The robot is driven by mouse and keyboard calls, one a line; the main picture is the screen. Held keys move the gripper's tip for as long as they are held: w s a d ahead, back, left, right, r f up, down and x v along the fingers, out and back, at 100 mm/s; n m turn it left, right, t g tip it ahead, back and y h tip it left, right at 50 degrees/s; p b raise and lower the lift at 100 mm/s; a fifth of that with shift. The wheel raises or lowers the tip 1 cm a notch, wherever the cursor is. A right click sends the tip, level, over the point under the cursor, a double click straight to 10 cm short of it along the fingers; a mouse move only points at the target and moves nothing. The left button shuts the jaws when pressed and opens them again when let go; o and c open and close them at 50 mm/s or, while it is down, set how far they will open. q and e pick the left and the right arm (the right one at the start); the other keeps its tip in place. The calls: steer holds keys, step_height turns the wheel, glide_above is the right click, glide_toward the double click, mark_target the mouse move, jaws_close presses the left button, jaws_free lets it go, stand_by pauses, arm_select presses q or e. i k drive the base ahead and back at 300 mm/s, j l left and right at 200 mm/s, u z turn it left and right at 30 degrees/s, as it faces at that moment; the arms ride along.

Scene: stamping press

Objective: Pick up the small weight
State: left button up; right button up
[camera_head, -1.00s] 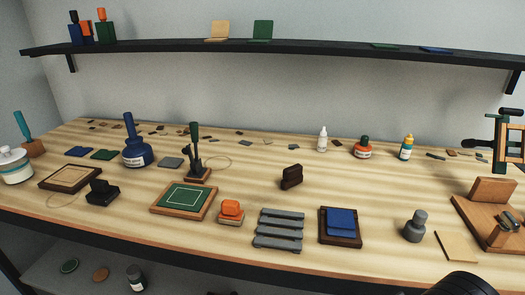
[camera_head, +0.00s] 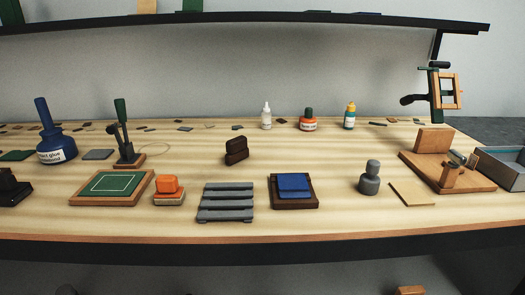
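The small weight appears to be the grey knobbed piece (camera_head: 370,178), standing upright on the wooden table toward the right. It has a round base and a smaller rounded top. Nothing covers it. Neither of my grippers shows in the head view now.
On the table (camera_head: 330,222), a thin wooden plate (camera_head: 412,193) lies right of the weight, before a wooden fixture (camera_head: 435,172). A dark tray with blue pads (camera_head: 293,187) and a grey slatted rack (camera_head: 226,203) stand to its left. A grey bin (camera_head: 502,168) is far right.

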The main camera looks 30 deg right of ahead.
mark_target(369, 185)
steer(key=z, duration=1.7)
